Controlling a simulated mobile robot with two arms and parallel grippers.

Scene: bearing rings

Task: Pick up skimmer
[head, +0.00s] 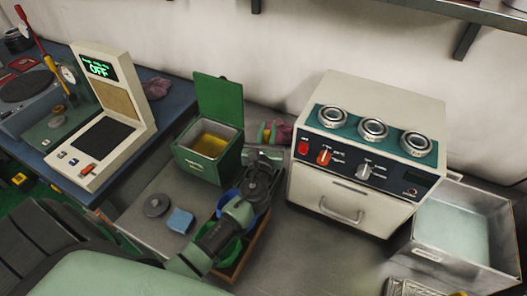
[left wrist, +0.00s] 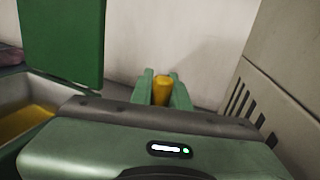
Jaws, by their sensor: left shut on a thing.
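My left gripper (head: 264,157) is between the green box and the cream machine, its arm coming up from the bottom. In the left wrist view its two green fingers (left wrist: 162,92) are shut on an upright yellow-orange piece (left wrist: 162,88), which looks like the handle of the skimmer. The rest of the skimmer is hidden behind the gripper body, and I cannot make it out in the head view. My right gripper is not in view.
An open green box (head: 208,165) with yellow contents stands left of the gripper. The cream machine (head: 345,205) with rings on its top stands close on the right. A metal bin (head: 484,268) is at far right. A blue block (head: 180,221) and grey disc (head: 156,205) lie at left.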

